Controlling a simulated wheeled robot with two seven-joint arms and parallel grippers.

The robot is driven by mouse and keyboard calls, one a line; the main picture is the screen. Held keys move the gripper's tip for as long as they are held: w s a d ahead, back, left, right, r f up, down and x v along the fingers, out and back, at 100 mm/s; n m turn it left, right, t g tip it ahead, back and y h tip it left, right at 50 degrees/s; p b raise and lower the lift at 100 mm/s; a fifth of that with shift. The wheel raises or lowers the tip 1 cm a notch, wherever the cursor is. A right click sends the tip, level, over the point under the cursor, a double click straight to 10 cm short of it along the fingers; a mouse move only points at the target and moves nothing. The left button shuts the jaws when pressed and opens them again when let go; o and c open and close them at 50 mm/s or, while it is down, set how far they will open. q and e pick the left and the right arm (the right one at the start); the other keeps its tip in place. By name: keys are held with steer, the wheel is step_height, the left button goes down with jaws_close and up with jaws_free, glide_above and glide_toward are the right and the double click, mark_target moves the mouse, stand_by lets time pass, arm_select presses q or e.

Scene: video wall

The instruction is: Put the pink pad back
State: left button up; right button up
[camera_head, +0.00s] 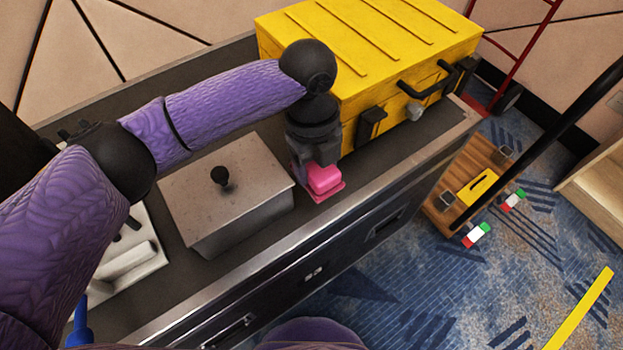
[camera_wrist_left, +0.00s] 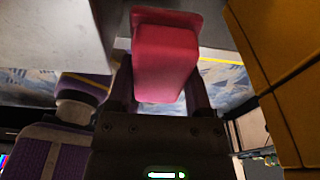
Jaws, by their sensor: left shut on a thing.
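The pink pad (camera_head: 324,180) is a small pink block with a thin, wider pink plate at its base. It is at the counter top, between the grey lidded box and the yellow case. My left gripper (camera_head: 312,168) reaches down from above and is shut on the pink pad. In the left wrist view the pad (camera_wrist_left: 165,60) sits between the two fingers of the gripper (camera_wrist_left: 165,90). I cannot tell whether the plate touches the counter. My right gripper is not in view.
The grey metal box (camera_head: 225,190) with a black knob stands left of the pad. The yellow case (camera_head: 375,50) stands close behind and right. The counter (camera_head: 400,165) has a metal front edge. A wooden board on wheels (camera_head: 470,190) lies on the blue carpet. A white tray (camera_head: 135,255) is at left.

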arm_select(q)
step_height(320, 180, down, 6)
steer(key=shift+b, duration=1.2)
steer(key=shift+r, duration=0.15)
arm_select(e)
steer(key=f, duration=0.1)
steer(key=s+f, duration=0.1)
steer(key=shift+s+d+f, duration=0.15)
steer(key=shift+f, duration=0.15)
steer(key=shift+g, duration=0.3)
arm_select(q)
steer(key=o, duration=1.1)
steer(key=shift+c, duration=0.2)
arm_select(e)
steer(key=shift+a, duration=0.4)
